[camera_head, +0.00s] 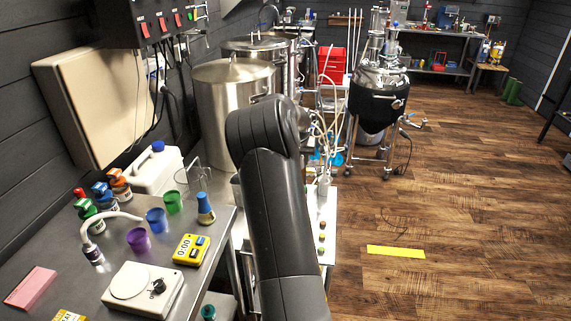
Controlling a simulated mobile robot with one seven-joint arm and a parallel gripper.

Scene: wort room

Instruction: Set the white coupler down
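I cannot make out a white coupler in the head view. My own dark arm rises through the middle of the picture and covers part of the bench behind it. My gripper does not show, so I cannot see whether it holds anything.
A steel table (213,229) at left holds a white device with a knob (142,290), a yellow timer (191,250), coloured cups, bottles and a white jug (157,170). Steel kettles (232,110) stand behind. A black-jacketed tank (377,104) stands further back. The right floor is largely clear.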

